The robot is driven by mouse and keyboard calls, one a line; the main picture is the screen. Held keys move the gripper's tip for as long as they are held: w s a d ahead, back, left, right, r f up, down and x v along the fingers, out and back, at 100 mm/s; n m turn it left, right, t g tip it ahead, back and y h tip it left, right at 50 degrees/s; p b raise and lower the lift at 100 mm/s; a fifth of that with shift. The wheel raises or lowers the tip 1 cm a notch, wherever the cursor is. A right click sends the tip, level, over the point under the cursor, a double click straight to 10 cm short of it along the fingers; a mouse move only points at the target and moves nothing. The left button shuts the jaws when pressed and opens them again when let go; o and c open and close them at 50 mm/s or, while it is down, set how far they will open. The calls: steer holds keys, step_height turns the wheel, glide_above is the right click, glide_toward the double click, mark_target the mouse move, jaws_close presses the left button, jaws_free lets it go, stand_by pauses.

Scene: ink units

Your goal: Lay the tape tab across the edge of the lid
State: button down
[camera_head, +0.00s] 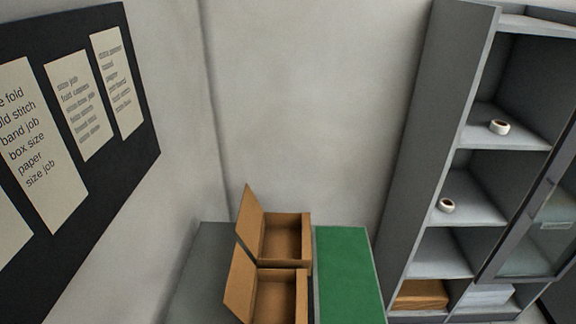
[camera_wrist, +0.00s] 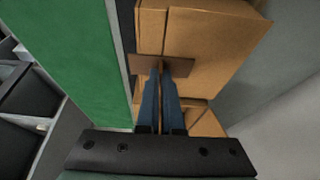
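In the wrist view, my gripper (camera_wrist: 161,68) has its two blue fingers close together on a thin brown tape tab (camera_wrist: 140,64). The tab sticks out on both sides of the fingertips. It appears in front of the cardboard of a box (camera_wrist: 150,22) and a wide panel (camera_wrist: 215,40), probably its lid; whether it touches them I cannot tell. In the head view, two open cardboard boxes stand one behind the other, with lids (camera_head: 249,217) and (camera_head: 239,283) raised at the left. My gripper is not in the head view.
A green mat (camera_head: 348,270) lies right of the boxes on the grey table (camera_head: 208,265). A grey shelf unit (camera_head: 440,110) at the right holds two tape rolls (camera_head: 499,127) (camera_head: 446,205) and stacks of sheets. A dark board with paper lists (camera_head: 80,105) hangs at the left.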

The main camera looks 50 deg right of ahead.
steer(key=c, duration=1.5)
jaws_free()
steer(key=o, duration=0.5)
steer(key=shift+r, duration=0.1)
step_height(320, 180, up, 7)
steer(key=p, duration=0.7)
